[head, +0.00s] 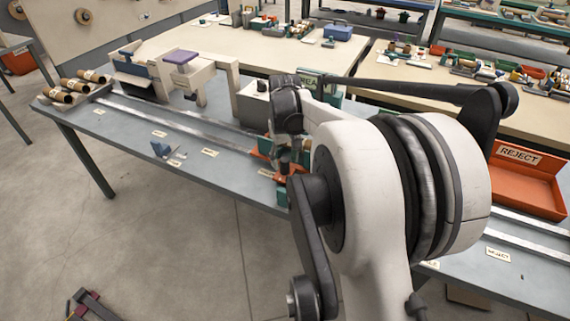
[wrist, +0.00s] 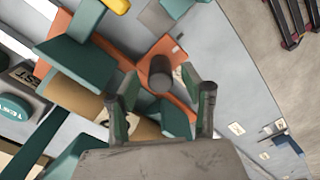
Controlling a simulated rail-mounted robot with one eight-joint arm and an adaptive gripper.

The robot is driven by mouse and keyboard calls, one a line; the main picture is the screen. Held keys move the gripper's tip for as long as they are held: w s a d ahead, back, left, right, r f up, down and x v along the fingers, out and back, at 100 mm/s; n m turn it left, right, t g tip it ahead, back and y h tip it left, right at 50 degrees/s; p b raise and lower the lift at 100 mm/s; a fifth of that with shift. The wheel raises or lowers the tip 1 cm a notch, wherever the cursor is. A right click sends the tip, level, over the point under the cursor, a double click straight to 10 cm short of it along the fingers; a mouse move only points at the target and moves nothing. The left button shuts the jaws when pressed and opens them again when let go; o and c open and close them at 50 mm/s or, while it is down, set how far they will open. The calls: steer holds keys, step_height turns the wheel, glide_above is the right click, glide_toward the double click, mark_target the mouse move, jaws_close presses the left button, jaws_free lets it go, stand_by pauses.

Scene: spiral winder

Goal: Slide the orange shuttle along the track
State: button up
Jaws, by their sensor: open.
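The orange shuttle (head: 263,148) sits on the track (head: 190,124) near the middle of the grey-blue table, partly hidden by my arm. In the wrist view the shuttle's orange plate (wrist: 172,47) carries a dark round knob (wrist: 160,72), with teal blocks and a tan tube (wrist: 75,97) beside it. My gripper (wrist: 160,80) is open, with one finger on each side of the knob. I cannot tell whether either finger touches it. In the head view my gripper (head: 285,157) is over the shuttle, and its fingertips are hard to make out.
Several brown tubes (head: 76,89) lie at the table's left end. A white machine with a purple top (head: 181,57) stands behind the track. An orange reject bin (head: 525,185) stands at right. The left stretch of rails looks clear; a small blue object (head: 160,148) lies in front.

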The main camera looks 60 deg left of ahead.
steer(key=shift+f, duration=1.15)
steer(key=shift+c, duration=0.5)
jaws_close()
